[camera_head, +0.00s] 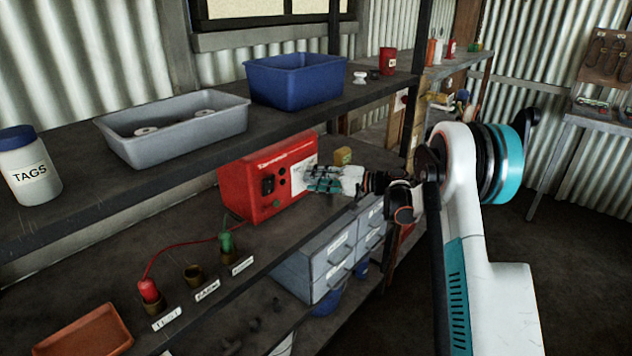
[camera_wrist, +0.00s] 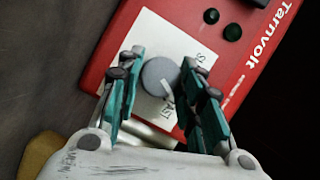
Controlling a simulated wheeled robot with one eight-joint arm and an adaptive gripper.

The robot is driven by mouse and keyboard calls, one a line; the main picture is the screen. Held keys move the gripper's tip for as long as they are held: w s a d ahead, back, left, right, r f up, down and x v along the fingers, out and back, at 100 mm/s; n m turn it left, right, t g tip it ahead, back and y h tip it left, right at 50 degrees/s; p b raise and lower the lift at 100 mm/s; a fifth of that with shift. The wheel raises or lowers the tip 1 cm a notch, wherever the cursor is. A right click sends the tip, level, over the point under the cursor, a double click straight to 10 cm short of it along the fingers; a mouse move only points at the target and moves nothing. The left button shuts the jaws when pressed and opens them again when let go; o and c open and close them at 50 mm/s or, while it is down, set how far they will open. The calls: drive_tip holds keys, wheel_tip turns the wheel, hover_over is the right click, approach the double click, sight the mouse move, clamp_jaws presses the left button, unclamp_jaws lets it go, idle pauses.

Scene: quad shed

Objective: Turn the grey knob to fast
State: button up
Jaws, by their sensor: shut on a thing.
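The grey knob (camera_wrist: 159,75) is round and sits on a white panel on the red Tarnvolt box (camera_head: 262,182). Its white pointer line slants down and right in the wrist view, towards the printed FAST. Another label, starting with S, is partly covered by a finger at the upper right. My gripper (camera_wrist: 161,62) is shut on the knob, with one teal finger on each side. In the head view my gripper (camera_head: 325,179) is at the white panel on the box's front, and it hides the knob there.
The red box also shows in the wrist view (camera_wrist: 262,22), with two dark round controls. A shelf above holds a grey tray (camera_head: 225,122) and a blue bin (camera_head: 297,82). Grey drawers (camera_head: 322,262) stand below my gripper. A red plug (camera_head: 149,290) and green plug (camera_head: 227,243) stand at left.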

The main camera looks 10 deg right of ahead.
drive_tip(key=shift+f+m+t+y+b, duration=0.15)
drive_tip(key=shift+m+t+y+b, duration=0.25)
drive_tip(key=shift+m, duration=1.1)
drive_tip(key=o, duration=1.1)
drive_tip(key=shift+c, duration=0.2)
drive_tip(key=shift+d, duration=0.1)
drive_tip(key=v, duration=1.2)
drive_tip(key=shift+f, duration=0.25)
drive_tip(key=shift+w, duration=0.1)
